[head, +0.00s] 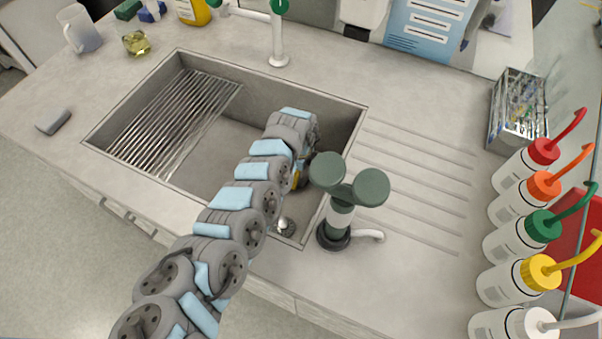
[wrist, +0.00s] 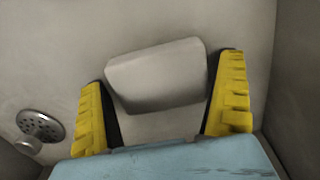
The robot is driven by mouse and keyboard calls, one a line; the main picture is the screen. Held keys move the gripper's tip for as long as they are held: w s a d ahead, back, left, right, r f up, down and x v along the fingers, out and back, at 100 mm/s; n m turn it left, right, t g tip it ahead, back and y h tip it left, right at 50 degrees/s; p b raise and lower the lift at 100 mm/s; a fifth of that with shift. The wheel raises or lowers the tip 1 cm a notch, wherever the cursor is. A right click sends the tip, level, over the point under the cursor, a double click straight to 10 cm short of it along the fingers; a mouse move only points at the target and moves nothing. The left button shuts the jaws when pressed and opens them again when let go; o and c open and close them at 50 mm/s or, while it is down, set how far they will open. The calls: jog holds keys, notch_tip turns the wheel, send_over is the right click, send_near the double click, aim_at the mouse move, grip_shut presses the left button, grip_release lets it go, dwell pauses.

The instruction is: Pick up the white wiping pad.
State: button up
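The white wiping pad (wrist: 155,75) lies in the sink basin, pale and block-shaped with rounded edges, slightly tilted in the wrist view. My gripper (wrist: 163,72) is open, with one yellow finger near each short end of the pad. The gaps at both ends look small, and I cannot tell whether either finger touches it. In the head view my gripper (head: 301,176) is down inside the basin, mostly behind my arm. The pad is hidden there.
The sink (head: 225,140) has walls close around my gripper and a metal rack (head: 172,120) at its left. A drain (wrist: 40,126) shows at left in the wrist view. A green-knobbed tap (head: 340,215) stands by the right rim; wash bottles (head: 510,250) line the right.

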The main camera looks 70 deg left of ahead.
jog(key=c, duration=0.5)
jog(key=shift+r, duration=0.1)
